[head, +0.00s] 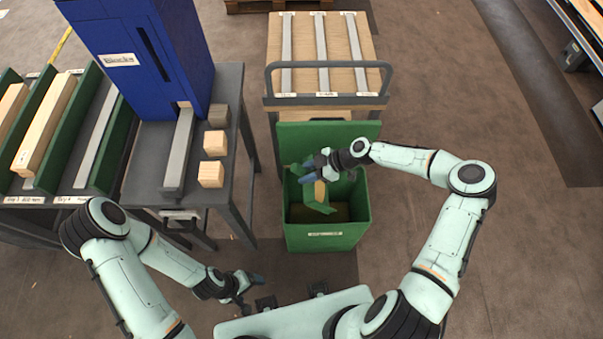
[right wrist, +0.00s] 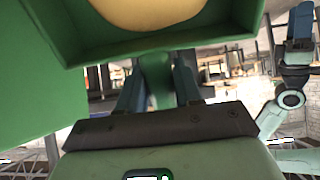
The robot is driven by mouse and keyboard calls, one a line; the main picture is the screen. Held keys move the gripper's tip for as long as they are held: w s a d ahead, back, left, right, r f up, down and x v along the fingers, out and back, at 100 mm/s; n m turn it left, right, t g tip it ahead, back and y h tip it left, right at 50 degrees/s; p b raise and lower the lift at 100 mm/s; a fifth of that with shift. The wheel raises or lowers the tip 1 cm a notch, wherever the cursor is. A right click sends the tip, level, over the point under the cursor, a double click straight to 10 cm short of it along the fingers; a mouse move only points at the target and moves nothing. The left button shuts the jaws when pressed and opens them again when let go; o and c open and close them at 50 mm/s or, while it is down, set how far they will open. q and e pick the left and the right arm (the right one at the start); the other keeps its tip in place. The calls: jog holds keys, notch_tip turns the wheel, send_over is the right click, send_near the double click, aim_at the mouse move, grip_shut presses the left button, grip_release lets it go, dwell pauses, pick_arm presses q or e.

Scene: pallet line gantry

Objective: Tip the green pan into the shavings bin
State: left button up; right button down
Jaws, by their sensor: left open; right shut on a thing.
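The green shavings bin (head: 297,241) stands on the floor in the middle of the head view, open at the top with its lid raised at the back. My right gripper (head: 314,176) is over the bin and shut on the handle of the green pan (head: 320,208). The pan looks tilted over the bin opening and is partly hidden by the gripper. In the right wrist view the pan (right wrist: 205,42) fills the top, its handle between the fingers, with a pale yellow mass (right wrist: 150,12) in it. My left gripper (head: 246,285) is open and empty, low and left of the bin.
A slatted cart (head: 326,60) with a grey rail stands behind the bin. To the left, a grey table (head: 232,100) holds a blue cabinet (head: 135,55), a grey chute and several wood blocks. Green racks with planks lie further left. The floor right of the bin is clear.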

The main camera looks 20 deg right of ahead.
jog(key=shift+s+d+y, duration=0.15)
jog(key=shift+d+y, duration=0.15)
jog(key=shift+d, duration=0.25)
pick_arm(q)
jog(key=shift+s+f+b, duration=0.55)
jog(key=shift+f+b, duration=0.15)
jog(key=shift+f, duration=0.2)
jog(key=shift+s+f+b, duration=0.5)
jog(key=shift+f+b, duration=0.15)
jog(key=shift+f, duration=0.2)
pick_arm(e)
jog(key=shift+s+d+r+t+y, duration=0.1)
jog(key=shift+d+r+t+y, duration=0.05)
jog(key=shift+d+y, duration=0.3)
jog(key=shift+s+d+r+t+y, duration=0.1)
jog(key=shift+d+t+y, duration=0.1)
jog(key=shift+d, duration=0.35)
jog(key=shift+s+d+r+t+y, duration=0.1)
jog(key=shift+d+r+t+y, duration=0.05)
jog(key=shift+d+y, duration=0.3)
dwell(0.3)
